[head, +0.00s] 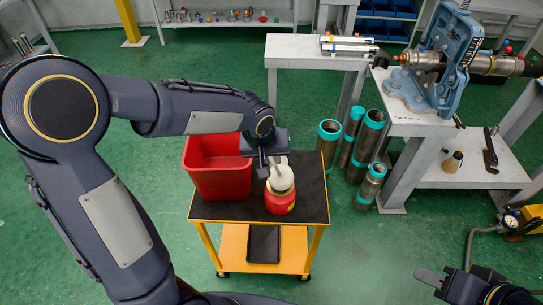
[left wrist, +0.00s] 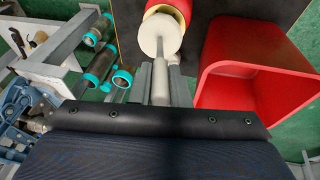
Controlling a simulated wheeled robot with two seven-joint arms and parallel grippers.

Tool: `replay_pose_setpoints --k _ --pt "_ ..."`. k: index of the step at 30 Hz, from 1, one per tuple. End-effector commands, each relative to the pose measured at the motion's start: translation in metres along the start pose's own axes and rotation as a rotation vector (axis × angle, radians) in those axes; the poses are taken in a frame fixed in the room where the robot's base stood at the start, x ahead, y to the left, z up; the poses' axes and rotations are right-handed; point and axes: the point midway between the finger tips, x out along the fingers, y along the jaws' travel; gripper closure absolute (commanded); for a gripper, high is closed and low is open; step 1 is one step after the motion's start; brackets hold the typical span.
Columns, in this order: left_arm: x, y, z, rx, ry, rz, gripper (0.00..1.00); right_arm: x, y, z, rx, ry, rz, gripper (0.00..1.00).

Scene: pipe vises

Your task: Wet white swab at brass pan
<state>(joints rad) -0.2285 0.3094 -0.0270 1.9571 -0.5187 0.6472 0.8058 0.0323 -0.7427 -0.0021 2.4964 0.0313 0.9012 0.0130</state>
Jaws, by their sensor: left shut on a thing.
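The white swab (head: 281,180) has a pale round head and a short handle. Its head is over the top of a red can (head: 280,202) on the cart; whether it touches the pan I cannot tell. My left gripper (head: 271,169) is shut on the swab's handle. In the left wrist view the swab (left wrist: 160,38) points away from the fingers of my left gripper (left wrist: 160,82), with the red can (left wrist: 180,8) and its yellowish rim behind it. The brass pan is mostly hidden by the swab. My right gripper (head: 436,277) is at the lower right, away from the cart; its opening is unclear.
A red open bin (head: 217,184) stands left of the can on the dark-topped yellow cart (head: 315,205). Several teal-ended pipes (head: 361,147) stand on the floor to the right. A blue vise (head: 436,70) is on the bench at the right. Green floor is free in front.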

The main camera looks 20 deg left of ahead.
Motion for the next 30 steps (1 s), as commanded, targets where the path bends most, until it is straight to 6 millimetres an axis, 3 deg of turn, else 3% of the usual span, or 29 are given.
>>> replay_pose_setpoints --k 30 --pt "0.012 -0.002 0.004 0.0 0.001 0.001 1.0 0.011 0.005 0.005 0.0 0.0 0.0 0.64"
